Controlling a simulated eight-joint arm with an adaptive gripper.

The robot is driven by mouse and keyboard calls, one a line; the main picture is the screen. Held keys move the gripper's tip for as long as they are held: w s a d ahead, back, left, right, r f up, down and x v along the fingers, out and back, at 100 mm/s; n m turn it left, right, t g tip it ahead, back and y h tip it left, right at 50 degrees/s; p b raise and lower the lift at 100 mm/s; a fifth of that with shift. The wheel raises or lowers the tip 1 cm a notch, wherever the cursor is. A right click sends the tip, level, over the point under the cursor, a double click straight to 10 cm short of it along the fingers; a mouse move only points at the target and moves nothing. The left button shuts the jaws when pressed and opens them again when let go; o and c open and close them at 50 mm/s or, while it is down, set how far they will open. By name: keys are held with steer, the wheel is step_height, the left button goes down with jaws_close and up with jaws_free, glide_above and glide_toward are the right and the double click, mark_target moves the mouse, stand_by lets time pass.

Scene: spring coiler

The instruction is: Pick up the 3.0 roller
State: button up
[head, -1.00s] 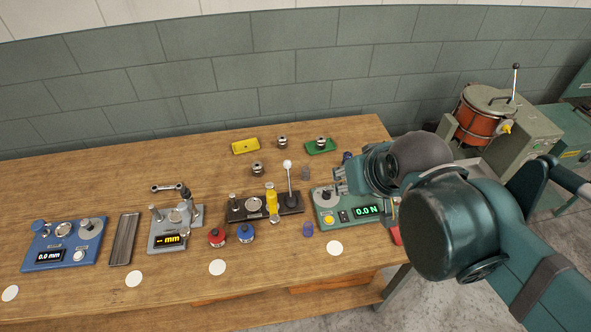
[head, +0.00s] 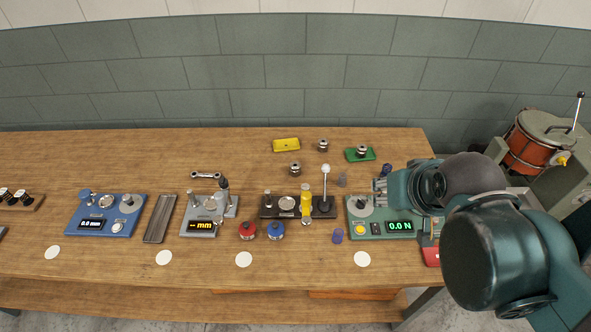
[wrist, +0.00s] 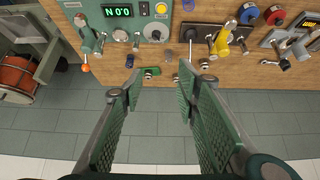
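Several small metal rollers stand on the bench in the head view: one roller (head: 295,169) in front of the yellow tray, one (head: 323,145) between the two trays, one (head: 361,150) on the green tray (head: 353,157). More dark and silver pieces, perhaps rollers, stand on a brown rack (head: 20,204) at the far left edge. I cannot read any size mark, so which is the 3.0 roller is unclear. My gripper (head: 380,190) is above the right end of the bench, apart from the rollers. In the wrist view my gripper (wrist: 168,72) is wide open and empty.
A yellow tray (head: 286,145) lies at the back. The green force gauge (head: 401,228) is below my gripper. The lever device (head: 268,207), crank device (head: 198,229), blue gauge (head: 98,237), and red (head: 248,231) and blue (head: 276,231) pots line the front. The back left is clear.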

steer(key=o, duration=0.4)
steer(key=shift+w, duration=0.1)
steer(key=n+g, duration=0.7)
steer(key=n, duration=0.6)
glide_above(295, 169)
steer(key=w, duration=0.2)
step_height(295, 169, down, 22)
steer(key=shift+d+f+n, duration=0.1)
steer(key=shift+f+n, duration=0.2)
steer(key=shift+f, duration=0.25)
